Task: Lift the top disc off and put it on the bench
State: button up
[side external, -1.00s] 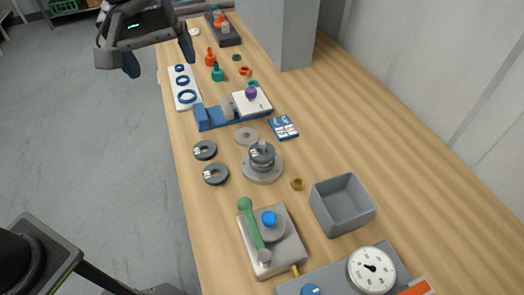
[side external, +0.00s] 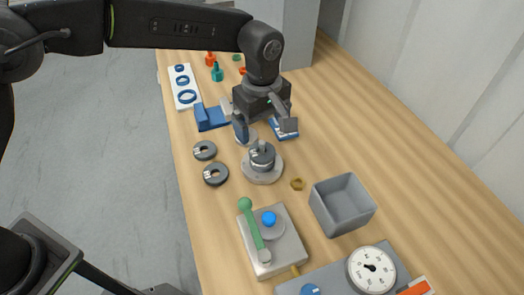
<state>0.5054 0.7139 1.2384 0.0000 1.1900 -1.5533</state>
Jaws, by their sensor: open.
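A grey metal stand with a round base (side external: 262,173) stands on the wooden bench (side external: 410,193). A dark disc (side external: 262,155) sits on top of it around a light centre post. My gripper (side external: 265,133) is open, just behind and above the stand, with one finger to the left and one to the right. Nothing is between the fingers, and they look clear of the disc. Two dark slotted discs, one farther back (side external: 204,150) and one nearer (side external: 216,174), lie flat on the bench left of the stand.
A grey open bin (side external: 342,205) and a brass nut (side external: 297,184) are to the right. A box with a green-handled lever (side external: 253,230) and a dial gauge (side external: 372,268) are in front. A white board with blue rings (side external: 184,87) and a blue fixture (side external: 211,116) are behind.

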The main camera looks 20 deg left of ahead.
aim_at(261, 146)
jog(key=shift+a+f, duration=0.15)
jog(key=shift+f, duration=3.45)
jog(key=c, duration=1)
notch_tip(261, 146, up, 13)
